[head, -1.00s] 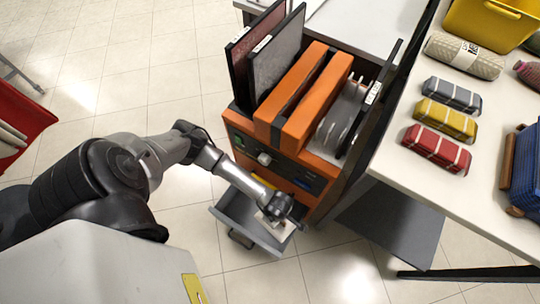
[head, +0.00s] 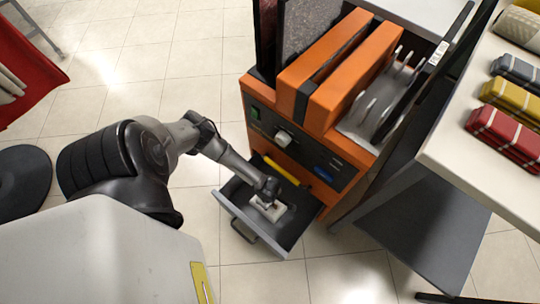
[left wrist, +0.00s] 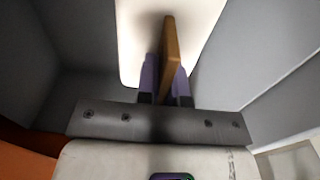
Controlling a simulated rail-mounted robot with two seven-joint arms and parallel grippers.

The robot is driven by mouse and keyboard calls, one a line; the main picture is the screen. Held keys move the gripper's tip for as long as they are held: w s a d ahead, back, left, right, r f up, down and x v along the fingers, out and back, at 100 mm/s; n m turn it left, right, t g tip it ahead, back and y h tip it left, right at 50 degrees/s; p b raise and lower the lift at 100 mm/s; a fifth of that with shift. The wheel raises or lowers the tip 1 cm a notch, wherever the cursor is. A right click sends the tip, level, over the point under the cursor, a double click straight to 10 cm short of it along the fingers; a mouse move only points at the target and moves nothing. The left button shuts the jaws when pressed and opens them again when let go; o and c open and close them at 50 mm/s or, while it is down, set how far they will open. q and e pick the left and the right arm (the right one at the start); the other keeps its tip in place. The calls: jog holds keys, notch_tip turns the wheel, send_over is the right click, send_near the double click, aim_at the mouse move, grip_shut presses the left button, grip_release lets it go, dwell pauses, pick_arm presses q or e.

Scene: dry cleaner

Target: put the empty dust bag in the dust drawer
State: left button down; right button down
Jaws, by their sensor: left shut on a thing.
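The dust drawer (head: 231,212) is a grey open tray pulled out low on the front of the orange machine. The dust bag (head: 281,216) is a flat white piece with a brown upright tab, inside the drawer's outline in the head view. My left gripper (head: 268,195) reaches down over the drawer. In the left wrist view, its purple fingers (left wrist: 165,88) are shut on the brown tab (left wrist: 171,45), with the white bag (left wrist: 132,40) beyond and grey drawer walls (left wrist: 65,45) around. I cannot tell whether the bag touches the drawer floor. My right gripper is out of view.
The orange machine (head: 330,75) stands behind the drawer, with a yellow bar (head: 281,170) just above the drawer's inner end. A white table (head: 450,150) with striped bundles is at right. A red bin (head: 25,65) is at far left. Floor in front of the drawer is clear.

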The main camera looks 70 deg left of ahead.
pick_arm(q)
notch_tip(320, 180, down, 6)
jog(key=b, duration=0.3)
jog(key=shift+r, duration=0.1)
jog(key=shift+d, duration=0.1)
